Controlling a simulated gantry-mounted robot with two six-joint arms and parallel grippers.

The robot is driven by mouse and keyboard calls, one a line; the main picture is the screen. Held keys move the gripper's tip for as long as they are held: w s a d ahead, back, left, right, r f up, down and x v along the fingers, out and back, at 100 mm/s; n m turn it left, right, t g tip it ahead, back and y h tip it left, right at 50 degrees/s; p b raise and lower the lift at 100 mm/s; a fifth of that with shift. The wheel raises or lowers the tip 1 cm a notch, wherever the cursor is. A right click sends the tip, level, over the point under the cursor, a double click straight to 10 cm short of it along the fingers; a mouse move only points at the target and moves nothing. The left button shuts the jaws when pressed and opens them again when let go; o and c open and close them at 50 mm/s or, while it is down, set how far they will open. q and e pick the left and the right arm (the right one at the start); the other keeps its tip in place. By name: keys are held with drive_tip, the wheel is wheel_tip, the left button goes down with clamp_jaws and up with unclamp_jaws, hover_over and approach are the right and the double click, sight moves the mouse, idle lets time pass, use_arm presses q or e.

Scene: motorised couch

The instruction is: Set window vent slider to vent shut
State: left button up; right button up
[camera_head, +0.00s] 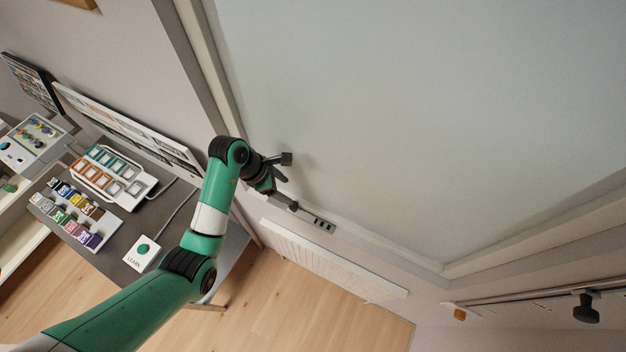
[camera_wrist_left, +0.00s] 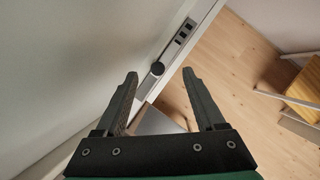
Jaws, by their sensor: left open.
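The window vent slider is a strip (camera_head: 316,221) on the lower window frame with a round dark knob (camera_head: 294,206) at its left end. Dark square marks lie to the right of the knob. In the left wrist view the knob (camera_wrist_left: 157,68) shows just beyond and between the fingertips, and the strip with its dark marks (camera_wrist_left: 184,33) runs up and right from it. My left gripper (camera_head: 284,184) is open and empty, close to the knob; it also shows in the left wrist view (camera_wrist_left: 162,80). I cannot tell whether a finger touches the knob. My right gripper is out of view.
The large window pane (camera_head: 420,110) stands behind the gripper. A white radiator (camera_head: 330,262) is below the frame. A grey desk (camera_head: 115,255) with sample trays and a "LEARN" card (camera_head: 142,252) stands at left. A rail with a dark knob (camera_head: 586,308) is at lower right.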

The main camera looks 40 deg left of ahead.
use_arm(q)
wheel_tip(320, 180, down, 3)
drive_tip(key=a, duration=0.1)
drive_tip(key=n+b, duration=0.1)
drive_tip(key=b, duration=0.3)
hover_over(301, 211)
drive_tip(key=s+a, duration=0.2)
drive_tip(key=f, duration=1.1)
drive_tip(key=shift+w+a+f, duration=0.1)
drive_tip(key=shift+a, duration=0.1)
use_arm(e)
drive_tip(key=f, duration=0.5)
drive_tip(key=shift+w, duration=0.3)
use_arm(q)
clamp_jaws()
